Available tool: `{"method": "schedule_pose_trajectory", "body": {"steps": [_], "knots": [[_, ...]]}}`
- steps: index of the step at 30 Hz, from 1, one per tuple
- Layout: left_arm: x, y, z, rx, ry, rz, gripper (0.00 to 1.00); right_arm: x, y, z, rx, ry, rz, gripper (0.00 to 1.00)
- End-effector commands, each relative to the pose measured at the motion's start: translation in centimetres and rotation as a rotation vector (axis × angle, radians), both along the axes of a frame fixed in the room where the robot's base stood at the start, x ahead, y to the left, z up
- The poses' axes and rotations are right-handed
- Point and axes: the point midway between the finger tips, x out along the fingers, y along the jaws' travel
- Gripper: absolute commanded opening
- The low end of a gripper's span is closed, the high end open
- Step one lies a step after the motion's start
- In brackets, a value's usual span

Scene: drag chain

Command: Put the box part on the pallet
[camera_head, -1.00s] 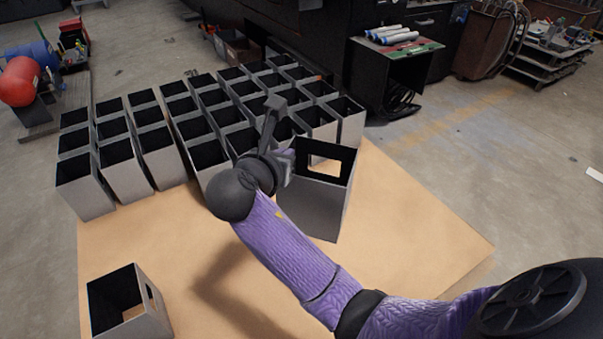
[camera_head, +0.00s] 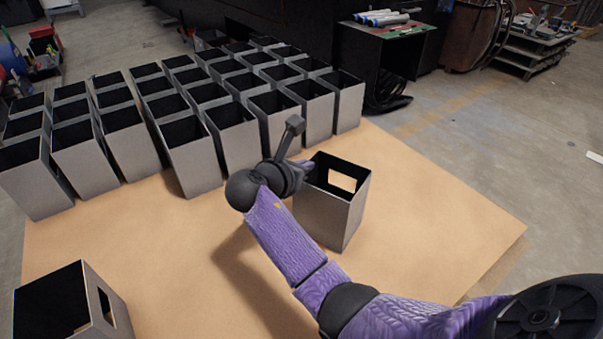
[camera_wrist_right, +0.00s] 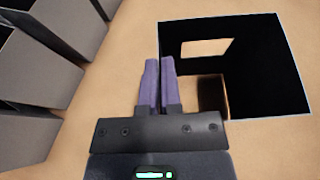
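The box part (camera_head: 325,215) is a grey, open-topped box with a dark inside and a rectangular window in one wall. It is upright at the right of the tan pallet top (camera_head: 430,215); I cannot tell whether its base touches. My right gripper (camera_head: 308,166) is at its upper left edge. In the right wrist view, the purple fingers (camera_wrist_right: 160,85) are close together on either side of the left wall of the box part (camera_wrist_right: 255,70), with its edge between them. My left gripper is not in view.
Several similar boxes (camera_head: 190,160) stand in rows along the back and left of the pallet. Another windowed box (camera_head: 95,310) is at the lower left. A dark cabinet (camera_head: 365,60) stands behind.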

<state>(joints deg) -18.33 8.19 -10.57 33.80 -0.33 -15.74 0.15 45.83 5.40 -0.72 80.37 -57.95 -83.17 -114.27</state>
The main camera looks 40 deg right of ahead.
Motion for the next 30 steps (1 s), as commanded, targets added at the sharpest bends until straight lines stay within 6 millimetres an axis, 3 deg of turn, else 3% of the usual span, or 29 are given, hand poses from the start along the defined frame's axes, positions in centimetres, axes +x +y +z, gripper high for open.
{"method": "schedule_pose_trajectory", "body": {"steps": [1, 10, 15, 23, 26, 30], "knots": [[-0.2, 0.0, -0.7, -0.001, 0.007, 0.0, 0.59, 0.0, 0.0, -1.1, -0.001, 0.004, 0.001, 0.0], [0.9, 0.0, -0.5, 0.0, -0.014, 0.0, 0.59, 0.0, 0.0, -0.5, -0.002, 0.0, 0.001, 0.0], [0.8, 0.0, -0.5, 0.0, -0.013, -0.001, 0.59, 0.0, 0.0, -0.6, 0.0, 0.0, 0.001, 0.38], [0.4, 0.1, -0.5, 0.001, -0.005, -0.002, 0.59, 0.0, 0.0, -0.5, 0.0, -0.001, 0.001, 0.39], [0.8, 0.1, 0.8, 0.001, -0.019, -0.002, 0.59, -0.3, 1.4, 0.8, 0.002, -0.005, 0.004, 0.39], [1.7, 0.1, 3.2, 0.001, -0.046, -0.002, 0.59, -1.3, 4.9, 2.9, 0.004, -0.006, 0.005, 0.39]]}}
